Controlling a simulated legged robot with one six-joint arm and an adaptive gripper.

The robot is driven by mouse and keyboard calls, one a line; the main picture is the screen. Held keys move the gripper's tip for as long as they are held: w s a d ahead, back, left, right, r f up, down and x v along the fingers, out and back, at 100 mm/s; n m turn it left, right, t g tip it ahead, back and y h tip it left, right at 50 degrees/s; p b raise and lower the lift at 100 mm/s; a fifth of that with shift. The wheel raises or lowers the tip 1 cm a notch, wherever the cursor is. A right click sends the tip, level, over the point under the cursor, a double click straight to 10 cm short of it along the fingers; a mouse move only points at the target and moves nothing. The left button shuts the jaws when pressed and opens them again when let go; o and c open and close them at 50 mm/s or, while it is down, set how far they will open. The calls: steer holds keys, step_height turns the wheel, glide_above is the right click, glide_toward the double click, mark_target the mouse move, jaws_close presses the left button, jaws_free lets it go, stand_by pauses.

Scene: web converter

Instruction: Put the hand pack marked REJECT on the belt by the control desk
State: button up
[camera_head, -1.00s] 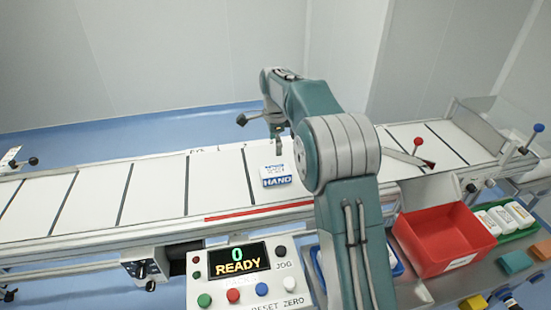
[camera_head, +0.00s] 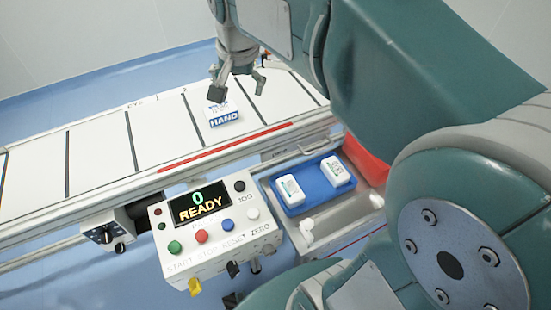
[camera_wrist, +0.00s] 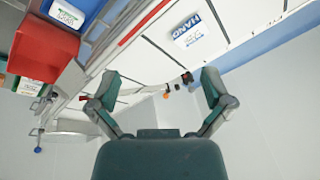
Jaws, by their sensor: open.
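A white pack with a blue HAND label (camera_head: 222,114) lies on the white belt (camera_head: 100,150), behind the control desk (camera_head: 210,235). It also shows in the wrist view (camera_wrist: 187,30). I cannot read REJECT on it. Two white packs, a left one (camera_head: 290,190) and a right one (camera_head: 337,175), lie in a blue tray (camera_head: 313,200) right of the desk; their marks are too small to read. My gripper (camera_head: 238,93) is open and empty, above the belt near the HAND pack, which is not between the fingers. The fingers show apart in the wrist view (camera_wrist: 160,88).
A red bin (camera_head: 362,158) stands right of the blue tray, partly hidden by my arm. A red strip (camera_head: 225,148) runs along the belt's near edge. The left belt is clear.

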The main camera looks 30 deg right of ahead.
steer(key=s+f+n+t, duration=0.1)
steer(key=s+f+n, duration=0.1)
steer(key=s, duration=0.6)
steer(key=s+f+n+t, duration=0.1)
steer(key=s+f+n, duration=0.2)
steer(key=s+n, duration=0.2)
steer(key=s, duration=0.3)
steer(key=shift+s+n, duration=0.25)
steer(key=shift+n, duration=0.05)
stand_by(1.3)
